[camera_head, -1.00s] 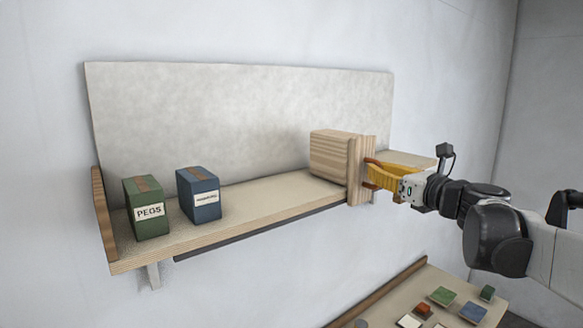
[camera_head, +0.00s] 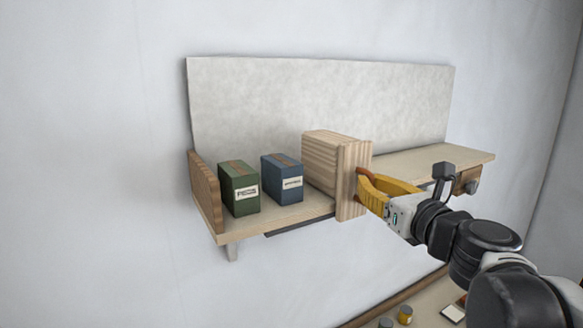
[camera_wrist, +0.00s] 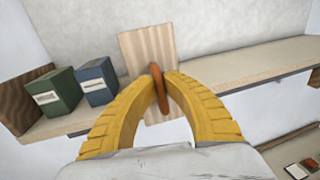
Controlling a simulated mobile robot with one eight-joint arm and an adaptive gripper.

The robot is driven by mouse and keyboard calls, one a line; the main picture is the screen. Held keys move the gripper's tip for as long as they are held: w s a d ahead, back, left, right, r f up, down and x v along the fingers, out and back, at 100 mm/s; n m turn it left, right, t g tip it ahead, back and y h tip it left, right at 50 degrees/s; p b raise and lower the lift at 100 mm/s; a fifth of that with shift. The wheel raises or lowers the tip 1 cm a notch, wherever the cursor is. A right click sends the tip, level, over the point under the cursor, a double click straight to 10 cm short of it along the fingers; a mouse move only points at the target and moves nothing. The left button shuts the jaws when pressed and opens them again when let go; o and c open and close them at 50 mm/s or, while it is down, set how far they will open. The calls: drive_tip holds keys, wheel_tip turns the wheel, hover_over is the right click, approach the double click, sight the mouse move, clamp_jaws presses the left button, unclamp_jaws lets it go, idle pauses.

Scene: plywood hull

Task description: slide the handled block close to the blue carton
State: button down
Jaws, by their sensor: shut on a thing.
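The handled block (camera_head: 334,165) is pale striped wood with a wider front plate and stands upright on the shelf. In the wrist view its front face (camera_wrist: 147,50) shows behind a brown handle (camera_wrist: 159,88). My gripper (camera_head: 362,183) has yellow fingers shut on that handle; in the wrist view the fingers (camera_wrist: 160,80) close around it from both sides. The blue carton (camera_head: 283,180) stands just left of the block, with a narrow gap showing between them. It also shows in the wrist view (camera_wrist: 97,80).
A green carton (camera_head: 239,188) labelled PEGS stands left of the blue one, near the shelf's wooden end board (camera_head: 206,191). The shelf (camera_head: 430,164) is clear to the right of the block. A grey panel (camera_head: 320,95) backs the shelf. A lower surface with small items lies below.

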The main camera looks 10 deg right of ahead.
sight(346, 180)
drive_tip(key=a, duration=0.1)
drive_tip(key=s+a, duration=0.1)
drive_tip(key=a, duration=0.1)
drive_tip(key=shift+s+a+r, duration=0.1)
drive_tip(key=shift+s+a, duration=0.1)
drive_tip(key=shift+a, duration=0.05)
drive_tip(key=shift+d, duration=0.1)
drive_tip(key=c, duration=1.5)
unclamp_jaws()
drive_tip(key=shift+o, duration=0.2)
drive_tip(key=s+d, duration=0.2)
drive_tip(key=s, duration=0.9)
drive_tip(key=shift+s, duration=0.4)
